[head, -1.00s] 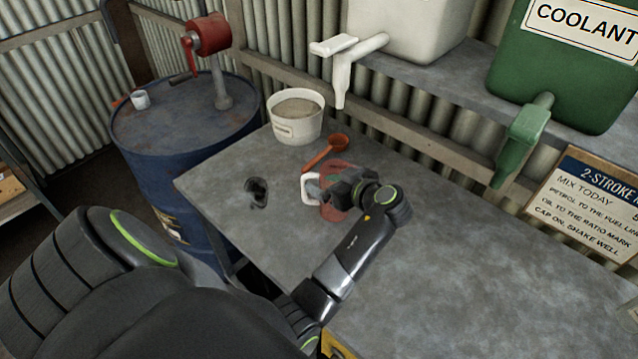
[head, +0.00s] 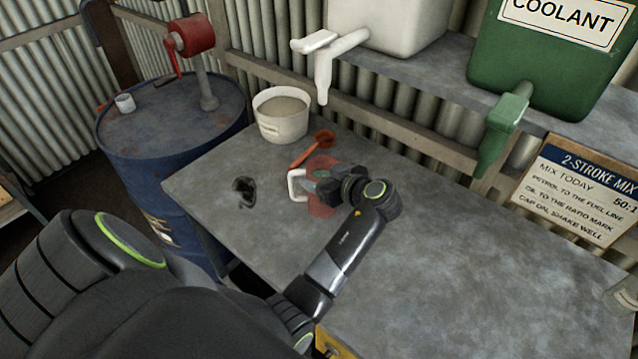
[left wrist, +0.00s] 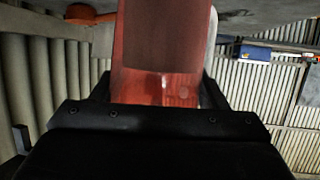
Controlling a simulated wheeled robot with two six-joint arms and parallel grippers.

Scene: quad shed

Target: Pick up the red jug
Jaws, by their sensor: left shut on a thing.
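The red jug (head: 321,207) is translucent with a white handle (head: 295,186) on its left side. It is at the bench's middle left, partly hidden by my left gripper (head: 328,188). My left gripper is shut on the jug's body. In the left wrist view the red jug (left wrist: 160,65) fills the space between the dark fingers. I cannot tell whether the jug's base touches the bench. My right gripper is not in view.
An orange scoop (head: 312,150) and white tub (head: 282,116) lie behind the jug. White (head: 323,75) and green (head: 502,130) taps overhang the bench. A blue drum (head: 175,135) stands left.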

